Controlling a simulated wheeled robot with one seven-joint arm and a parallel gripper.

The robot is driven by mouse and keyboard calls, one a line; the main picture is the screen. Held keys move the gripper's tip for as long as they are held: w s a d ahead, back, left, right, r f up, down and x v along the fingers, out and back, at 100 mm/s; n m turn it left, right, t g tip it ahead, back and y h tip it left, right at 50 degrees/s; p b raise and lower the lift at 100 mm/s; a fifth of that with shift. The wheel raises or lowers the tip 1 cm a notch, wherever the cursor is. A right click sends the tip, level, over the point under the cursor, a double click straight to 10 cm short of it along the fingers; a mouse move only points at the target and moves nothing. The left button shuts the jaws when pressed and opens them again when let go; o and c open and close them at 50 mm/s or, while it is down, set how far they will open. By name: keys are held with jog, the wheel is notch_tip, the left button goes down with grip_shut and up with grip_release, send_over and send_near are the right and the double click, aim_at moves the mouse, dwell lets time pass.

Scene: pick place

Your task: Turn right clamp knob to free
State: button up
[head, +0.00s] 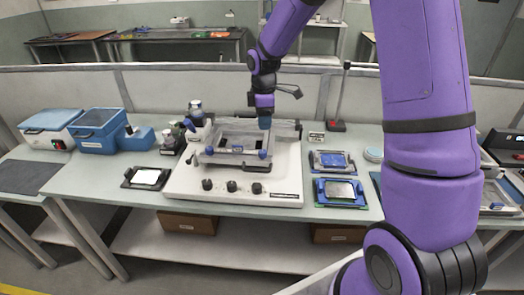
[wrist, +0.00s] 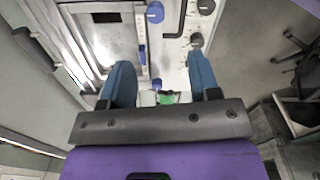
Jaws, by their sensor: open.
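The white clamp fixture (head: 190,188) stands on the bench, with a grey frame and two small blue knobs on the frame's front side. The right clamp knob (head: 262,154) is at the frame's front right; the left blue knob (head: 210,150) is at its front left. My gripper (head: 265,122) points down above the right rear of the frame, apart from the right knob. In the wrist view the blue fingers of my gripper (wrist: 160,64) are spread with nothing held. Two blue knobs show there, one at the top and one between the fingers; I cannot tell which is the right one.
Several black knobs (head: 231,186) line the fixture's front edge. Blue-framed trays (head: 340,203) lie to its right and a black tray (head: 147,178) to its left. Bottles (head: 195,110) and blue boxes (head: 98,130) stand at the back left.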

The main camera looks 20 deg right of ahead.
aim_at(262, 151)
jog(key=shift+n, duration=0.4)
jog(key=f, duration=0.4)
jog(key=w+f, duration=0.1)
jog(key=f, duration=0.8)
jog(key=shift+w+f, duration=0.15)
jog(key=shift+f, duration=0.2)
jog(key=shift+c, duration=0.4)
jog(key=c, duration=0.8)
jog(key=shift+c, duration=0.2)
